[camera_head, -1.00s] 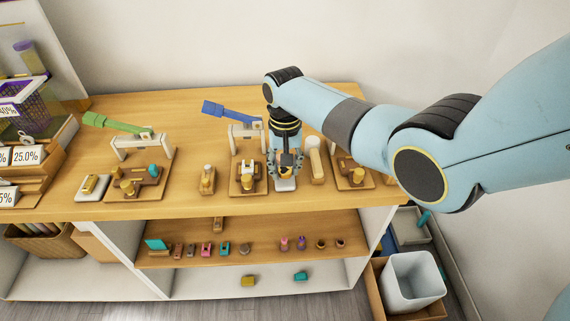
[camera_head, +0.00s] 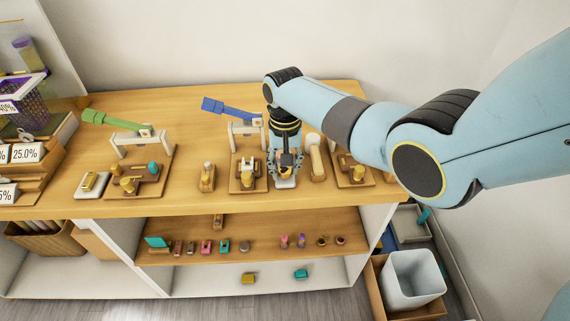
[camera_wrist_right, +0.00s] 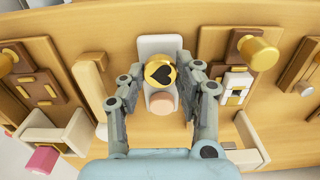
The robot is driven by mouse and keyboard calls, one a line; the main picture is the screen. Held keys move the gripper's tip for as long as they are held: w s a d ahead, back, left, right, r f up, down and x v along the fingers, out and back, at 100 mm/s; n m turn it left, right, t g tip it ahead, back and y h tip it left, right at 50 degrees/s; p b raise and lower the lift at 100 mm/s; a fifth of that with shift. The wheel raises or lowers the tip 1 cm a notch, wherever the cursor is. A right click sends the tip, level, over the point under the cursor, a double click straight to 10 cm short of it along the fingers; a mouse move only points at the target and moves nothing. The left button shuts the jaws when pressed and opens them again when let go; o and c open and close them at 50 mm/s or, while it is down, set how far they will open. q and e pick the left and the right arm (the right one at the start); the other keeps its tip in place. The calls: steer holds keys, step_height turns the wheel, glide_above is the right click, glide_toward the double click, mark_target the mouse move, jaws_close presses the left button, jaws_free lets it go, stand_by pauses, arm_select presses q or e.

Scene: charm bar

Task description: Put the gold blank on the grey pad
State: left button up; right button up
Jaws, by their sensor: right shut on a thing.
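The gold blank (camera_wrist_right: 160,72), a round gold piece with a black heart on its face, sits between the fingers of my right gripper (camera_wrist_right: 166,78) in the right wrist view. The right gripper (camera_head: 285,170) is shut on it and points down over the light grey pad (camera_wrist_right: 158,44), which also shows in the head view (camera_head: 286,184). A peach-coloured round piece (camera_wrist_right: 161,103) shows just below the blank between the fingers. Whether the blank touches the pad is hard to tell. My left gripper is not in view.
Close left of my gripper stands a wooden press base (camera_head: 240,185) under a blue lever (camera_head: 228,110). A wooden holder (camera_head: 317,165) stands close on the right. A green-levered press (camera_head: 115,122) and a white pad (camera_head: 82,193) are farther left.

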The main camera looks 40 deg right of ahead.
steer(key=shift+f, duration=0.45)
stand_by(0.9)
steer(key=o, duration=1)
steer(key=shift+o, duration=0.2)
step_height(320, 180, up, 12)
